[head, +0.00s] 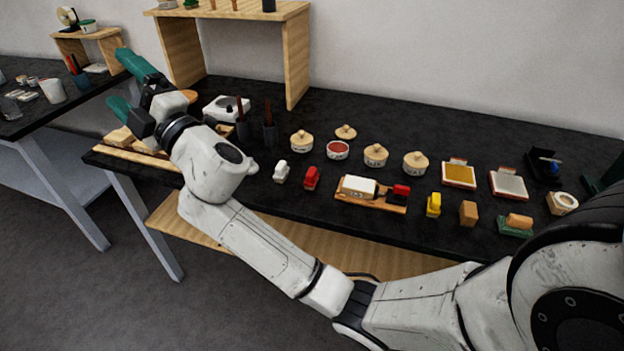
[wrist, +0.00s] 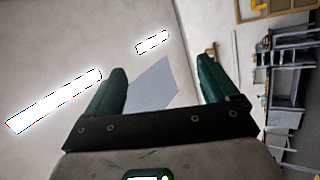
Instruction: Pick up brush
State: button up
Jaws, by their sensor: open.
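Two dark cups stand on the black table behind my arm, a left one (head: 242,132) and a right one (head: 269,136). Thin reddish-brown handles (head: 240,110) stick up from them; these look like brushes, but their tips are too small to tell. My gripper (head: 128,86) is at the left in the head view, left of the cups and well apart from them. Its green fingers are spread and empty. In the wrist view the open gripper (wrist: 160,88) has only ceiling and wall between its fingers, and no brush shows.
Lidded jars (head: 375,154), small coloured blocks (head: 433,205) and two pads (head: 459,174) stand right of the cups. A white device (head: 226,108) is close by on the left. A wooden shelf (head: 297,62) rises behind. Another table (head: 40,120) stands left.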

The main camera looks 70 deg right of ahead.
jog(key=w+a+r+n+g+y, duration=0.1)
jog(key=w+a+r+n+y, duration=0.2)
jog(key=n+y, duration=0.9)
jog(key=n+g+h+b, duration=0.1)
jog(key=n+g+h, duration=0.95)
jog(key=g, duration=1.15)
send_over(311, 171)
jog(key=shift+n+y, duration=0.55)
jog(key=shift+y, duration=0.3)
notch_tip(311, 171, down, 26)
jog(key=shift+w, duration=0.15)
jog(key=f, duration=0.4)
jog(key=shift+s+d+f, duration=0.15)
jog(key=shift+s+f, duration=0.05)
jog(key=shift+s, duration=0.1)
jog(key=shift+w+f+p, duration=0.1)
jog(key=shift+f+p, duration=0.75)
jog(key=shift+f, duration=2.3)
